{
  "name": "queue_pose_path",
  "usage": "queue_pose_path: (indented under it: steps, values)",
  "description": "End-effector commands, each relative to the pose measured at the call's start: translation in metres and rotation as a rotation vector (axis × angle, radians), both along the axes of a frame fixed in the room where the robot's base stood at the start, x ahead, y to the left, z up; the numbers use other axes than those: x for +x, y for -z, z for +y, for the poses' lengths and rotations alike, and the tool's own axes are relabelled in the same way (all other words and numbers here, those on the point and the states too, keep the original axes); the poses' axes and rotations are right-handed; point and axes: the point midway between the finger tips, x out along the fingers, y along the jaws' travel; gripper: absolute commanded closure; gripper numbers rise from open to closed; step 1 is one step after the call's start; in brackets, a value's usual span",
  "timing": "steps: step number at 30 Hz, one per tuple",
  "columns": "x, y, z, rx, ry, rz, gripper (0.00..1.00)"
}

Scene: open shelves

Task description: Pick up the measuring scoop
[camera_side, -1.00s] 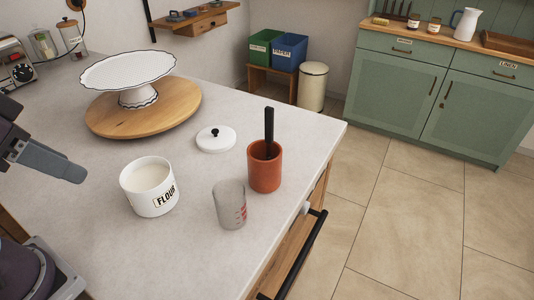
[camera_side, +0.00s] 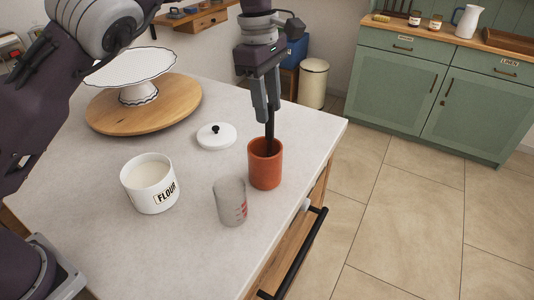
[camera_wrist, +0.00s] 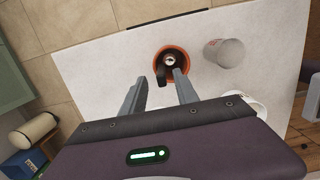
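The measuring scoop (camera_side: 270,138) stands upright in a terracotta cup (camera_side: 263,176), with its black handle up; the cup hides most of its lower part. In the wrist view the scoop (camera_wrist: 162,74) shows inside the cup's orange rim (camera_wrist: 186,53). My gripper (camera_side: 267,114) is over the cup, pointing down, with its fingertips around the height of the handle's top. In the wrist view my gripper (camera_wrist: 159,76) is open, and the handle's end shows between the fingertips, nearer the right one. I cannot tell whether that finger touches it.
A clear measuring cup (camera_side: 230,203) stands close in front of the terracotta cup. A white flour canister (camera_side: 147,190) is to the left, its lid (camera_side: 216,136) lying behind. A cake stand (camera_side: 138,94) on a round board (camera_side: 118,120) is further back. The counter's right edge is close by.

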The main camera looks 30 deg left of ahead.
Motion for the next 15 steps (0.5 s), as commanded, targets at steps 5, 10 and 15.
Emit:
queue_pose_path:
  steps: [5, 10, 15]
  values:
    - [-0.005, 0.032, -0.01, 0.001, 0.0, 0.003, 0.64]
    - [-0.004, 0.05, -0.011, 0.0, 0.001, -0.002, 0.64]
    - [-0.003, 0.05, -0.011, -0.001, 0.002, -0.003, 0.64]
